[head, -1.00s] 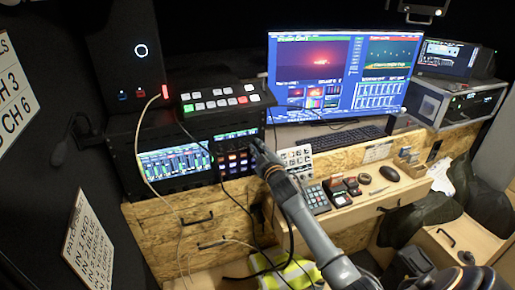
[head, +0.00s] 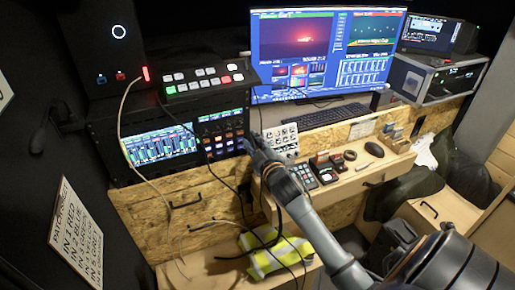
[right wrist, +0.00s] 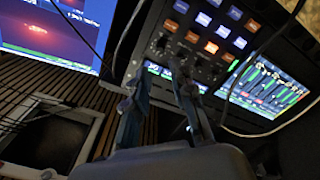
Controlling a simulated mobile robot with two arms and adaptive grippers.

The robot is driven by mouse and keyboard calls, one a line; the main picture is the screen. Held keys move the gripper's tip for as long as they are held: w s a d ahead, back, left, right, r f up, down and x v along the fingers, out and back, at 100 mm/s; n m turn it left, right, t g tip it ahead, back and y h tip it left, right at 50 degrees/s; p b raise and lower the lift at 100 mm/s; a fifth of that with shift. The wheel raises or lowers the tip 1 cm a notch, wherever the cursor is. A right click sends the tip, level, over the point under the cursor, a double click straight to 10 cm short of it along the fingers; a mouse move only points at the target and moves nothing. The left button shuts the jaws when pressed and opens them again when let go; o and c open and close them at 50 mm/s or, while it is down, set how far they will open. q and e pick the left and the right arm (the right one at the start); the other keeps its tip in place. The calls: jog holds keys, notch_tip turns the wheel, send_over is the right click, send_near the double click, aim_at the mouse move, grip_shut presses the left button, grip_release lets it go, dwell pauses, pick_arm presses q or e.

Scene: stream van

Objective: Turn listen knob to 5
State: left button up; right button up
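A rack panel (head: 221,133) with rows of lit buttons stands right of a meter screen; it also shows in the right wrist view (right wrist: 222,30). Small dark knobs (right wrist: 162,43) sit along the panel's near edge in the right wrist view. Their labels are too small to read, so I cannot tell which is the listen knob or its setting. My right gripper (head: 251,146) is at the panel's right side in the head view. In the right wrist view, its fingers (right wrist: 160,82) are apart with nothing between them, pointing towards the knobs. My left gripper is not in view.
A switcher (head: 205,83) lies on top of the rack. A meter screen (head: 160,147) is left of the panel. Cables hang in front of the rack and drawers. A monitor (head: 330,55), white button pad (head: 281,142) and keypad (head: 304,176) are to the right.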

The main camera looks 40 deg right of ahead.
jog(key=v, duration=0.4)
jog(key=shift+w+f, duration=0.1)
jog(key=shift+f, duration=0.05)
dwell(0.4)
jog(key=s+a+f+m+g+y, duration=0.1)
jog(key=s+a+f+g, duration=0.2)
jog(key=f, duration=1)
jog(key=s+a+f+g+y, duration=0.1)
jog(key=s+a+f+g, duration=0.15)
jog(key=s+f, duration=0.7)
jog(key=s+a+f+m+g, duration=0.1)
jog(key=a+f+g, duration=0.15)
jog(key=f, duration=1.35)
jog(key=s+a+f+g, duration=0.3)
jog(key=s+f, duration=0.4)
jog(key=s, duration=0.5)
jog(key=s+a+f+m+g+y, duration=0.1)
jog(key=s+a+f+g, duration=0.1)
jog(key=s+f, duration=0.5)
jog(key=s+a+f+g+y, duration=0.1)
jog(key=s+a+f+g, duration=0.2)
jog(key=s, duration=1.3)
notch_tip(320, 180, down, 4)
jog(key=shift+s+a+r+g+b, duration=0.1)
jog(key=shift+s+a+g+b, duration=0.2)
jog(key=shift+s+b, duration=0.1)
